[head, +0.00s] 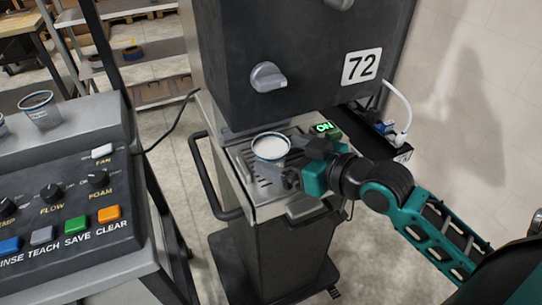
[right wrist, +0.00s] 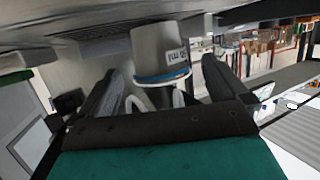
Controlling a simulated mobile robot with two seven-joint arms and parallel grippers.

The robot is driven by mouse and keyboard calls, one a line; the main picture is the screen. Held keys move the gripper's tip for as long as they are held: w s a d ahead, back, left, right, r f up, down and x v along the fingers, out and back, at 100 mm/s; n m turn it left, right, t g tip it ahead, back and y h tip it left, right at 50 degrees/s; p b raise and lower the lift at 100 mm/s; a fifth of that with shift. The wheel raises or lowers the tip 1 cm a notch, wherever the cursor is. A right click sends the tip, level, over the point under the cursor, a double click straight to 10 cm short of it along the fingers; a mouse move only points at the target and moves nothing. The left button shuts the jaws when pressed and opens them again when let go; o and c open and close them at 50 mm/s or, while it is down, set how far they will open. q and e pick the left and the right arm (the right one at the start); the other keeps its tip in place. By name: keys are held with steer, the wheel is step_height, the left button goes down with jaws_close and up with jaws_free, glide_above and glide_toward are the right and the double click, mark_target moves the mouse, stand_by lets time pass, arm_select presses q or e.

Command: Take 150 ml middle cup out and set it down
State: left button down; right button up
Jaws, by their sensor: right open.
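A clear cup with a blue rim band (head: 270,148) stands upright on the drip tray (head: 248,190) of the dispenser marked 72. My right gripper (head: 292,162) is at the cup's right side, low beside the tray. In the right wrist view the cup (right wrist: 162,50) appears upside down, with part of a printed "ml" label showing. The open right gripper (right wrist: 160,85) has one finger to each side of it in that view. I cannot tell whether either finger touches the cup. My left gripper is not in view.
The dispenser's dark upper housing (head: 290,60) hangs close above the cup. A green-lit ON switch (head: 324,127) is behind the gripper. Another cup (head: 40,108) stands on the control console (head: 85,130) at left. A black handle bar (head: 212,185) runs along the tray's left side.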

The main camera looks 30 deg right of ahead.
mark_target(260, 145)
steer(key=x, duration=0.3)
steer(key=shift+w+a, duration=0.1)
steer(key=shift+w, duration=0.2)
steer(key=shift+w+a+f, duration=0.1)
steer(key=shift+w+a, duration=0.05)
steer(key=shift+w, duration=0.15)
steer(key=shift+c, duration=0.5)
steer(key=c, duration=1)
